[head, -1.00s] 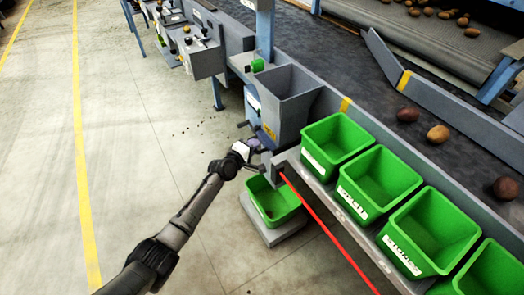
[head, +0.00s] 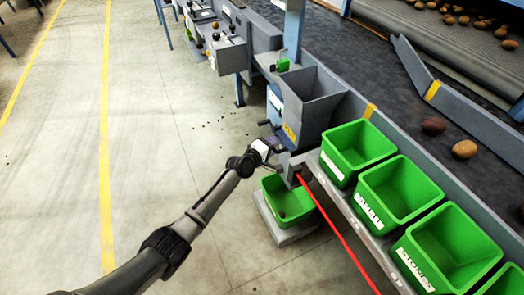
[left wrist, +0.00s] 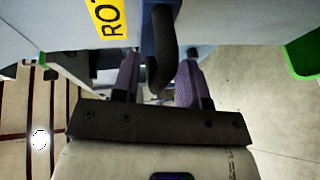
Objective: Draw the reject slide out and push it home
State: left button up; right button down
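The grey hopper (head: 312,112) stands at the side of the conveyor, with a yellow label low on its front. The label also shows in the left wrist view (left wrist: 110,16), partly cut off with letters like "ROT". In the left wrist view a dark curved handle (left wrist: 162,45) sticks out below the hopper front; I take it to be the slide's handle. My left gripper (head: 272,143) is at the hopper's lower front. Its two purple fingers (left wrist: 158,82) are apart, one each side of the handle, with a gap visible on the left. The slide's plate is hidden. My right gripper is not in view.
A green crate (head: 270,184) stands on a low grey platform (head: 287,238) below the gripper. Several green bins (head: 394,226) line the conveyor's edge, with a red bar (head: 340,236) below them. The floor (head: 150,130) on the left is clear.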

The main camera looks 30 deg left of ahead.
pick_arm(q)
jog(key=p+v, duration=0.6)
jog(key=v, duration=0.7)
jog(key=shift+s+a, duration=0.1)
